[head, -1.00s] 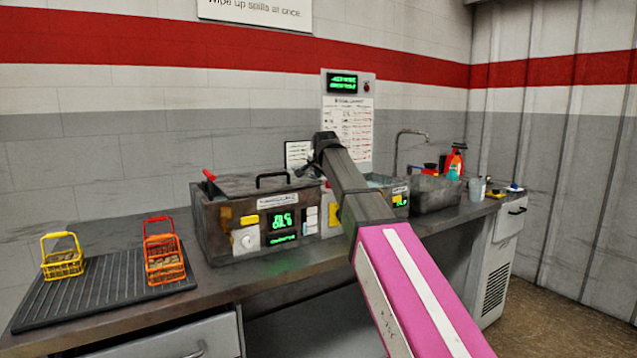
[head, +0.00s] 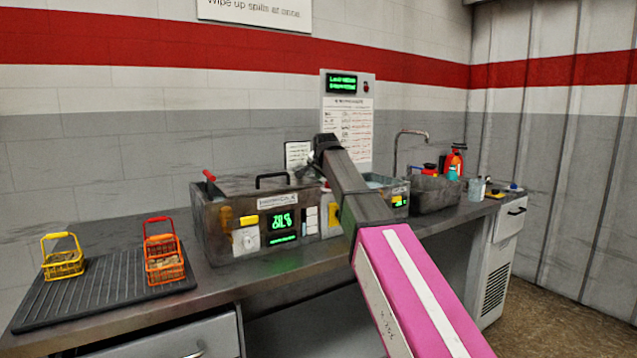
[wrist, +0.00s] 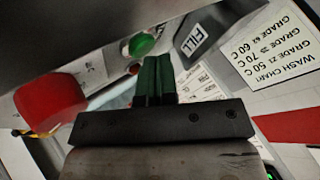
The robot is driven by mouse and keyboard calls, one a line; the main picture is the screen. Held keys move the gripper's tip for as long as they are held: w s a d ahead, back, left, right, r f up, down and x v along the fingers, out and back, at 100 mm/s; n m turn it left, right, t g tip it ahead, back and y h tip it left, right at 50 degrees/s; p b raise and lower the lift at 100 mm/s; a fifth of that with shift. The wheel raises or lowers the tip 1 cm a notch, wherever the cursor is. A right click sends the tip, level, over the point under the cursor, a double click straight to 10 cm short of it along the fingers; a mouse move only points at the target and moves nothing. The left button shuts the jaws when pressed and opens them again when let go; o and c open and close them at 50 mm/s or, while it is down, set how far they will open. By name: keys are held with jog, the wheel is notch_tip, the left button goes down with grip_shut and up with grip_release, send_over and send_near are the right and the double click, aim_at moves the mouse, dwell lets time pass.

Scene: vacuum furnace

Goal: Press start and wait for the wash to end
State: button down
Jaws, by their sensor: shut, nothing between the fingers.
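The ultrasonic-style washer (head: 225,225), a grey metal tank with a lid, stands on the bench. Its front has a green-lit display (head: 282,222), a white dial (head: 246,240) and small white keys. My gripper shows in the wrist view (wrist: 153,80) as two dark green fingers, closed together and holding nothing. A round green button (wrist: 138,45) lies just beyond and left of the fingertips; whether they touch cannot be told. In the head view my arm hides part of the washer's front and the fingertips.
A red knob-like part (wrist: 50,105) is close at left in the wrist view, with a wash chart (wrist: 270,50) at right. Yellow (head: 62,258) and orange (head: 163,258) baskets stand on a ribbed mat (head: 100,290). A sink (head: 435,193) and bottles are at right.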

jog(key=shift+s+d+f, duration=0.1)
jog(key=shift+s+f, duration=0.2)
jog(key=shift+f, duration=0.35)
jog(key=shift+r, duration=0.2)
jog(key=shift+w+r, duration=0.15)
jog(key=shift+r, duration=0.3)
jog(key=shift+r, duration=0.1)
jog(key=shift+w+r, duration=0.15)
jog(key=shift+r, duration=2.5)
